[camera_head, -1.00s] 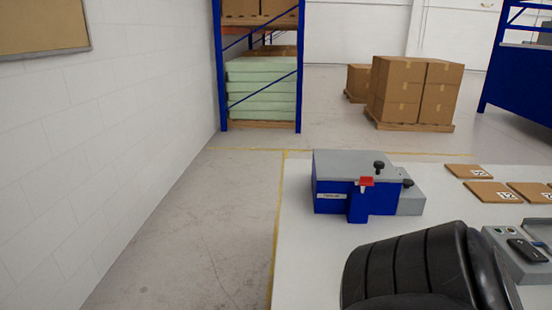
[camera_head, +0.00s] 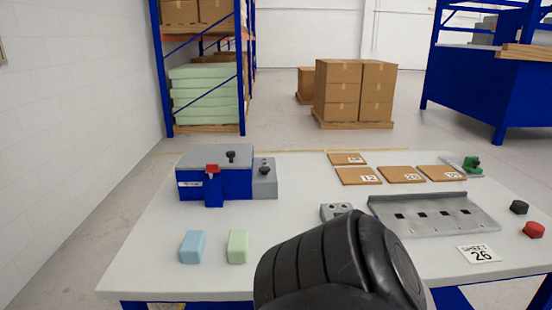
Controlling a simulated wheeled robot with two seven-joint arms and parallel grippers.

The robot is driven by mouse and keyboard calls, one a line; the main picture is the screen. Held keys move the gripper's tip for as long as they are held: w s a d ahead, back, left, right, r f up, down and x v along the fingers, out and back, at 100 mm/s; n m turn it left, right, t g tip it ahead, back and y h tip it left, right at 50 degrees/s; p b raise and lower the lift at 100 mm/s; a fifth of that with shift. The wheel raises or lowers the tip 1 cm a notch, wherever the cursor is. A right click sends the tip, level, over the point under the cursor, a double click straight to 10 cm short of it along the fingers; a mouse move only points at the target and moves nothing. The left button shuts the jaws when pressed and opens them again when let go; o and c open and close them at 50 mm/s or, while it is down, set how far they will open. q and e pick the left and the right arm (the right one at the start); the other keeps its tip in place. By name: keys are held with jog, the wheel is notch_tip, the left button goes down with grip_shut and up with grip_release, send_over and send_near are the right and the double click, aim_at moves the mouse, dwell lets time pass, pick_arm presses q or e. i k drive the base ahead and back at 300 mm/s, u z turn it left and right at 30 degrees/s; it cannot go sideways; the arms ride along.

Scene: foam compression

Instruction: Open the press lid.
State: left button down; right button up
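The press (camera_head: 230,188) is a blue box at the back left of the white table. Its grey lid (camera_head: 205,157) lies flat on top and looks shut, with a black knob (camera_head: 231,157) on it. A red latch (camera_head: 212,169) sits at the front edge above a blue front block. A grey side block with another black knob (camera_head: 264,168) adjoins the press on the right. A black, ribbed part of my own arm covers the bottom middle of the view. Neither of my grippers shows.
On the table (camera_head: 150,272) a blue foam block (camera_head: 193,247) and a green one (camera_head: 238,247) stand in front of the press. A grey slotted tray (camera_head: 435,220), numbered brown boards (camera_head: 400,174) and a "26" card (camera_head: 480,254) lie to the right. A small grey device is partly hidden by my arm.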

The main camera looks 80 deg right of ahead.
aim_at(228, 156)
jog(key=k, duration=0.35)
jog(key=z, duration=1.25)
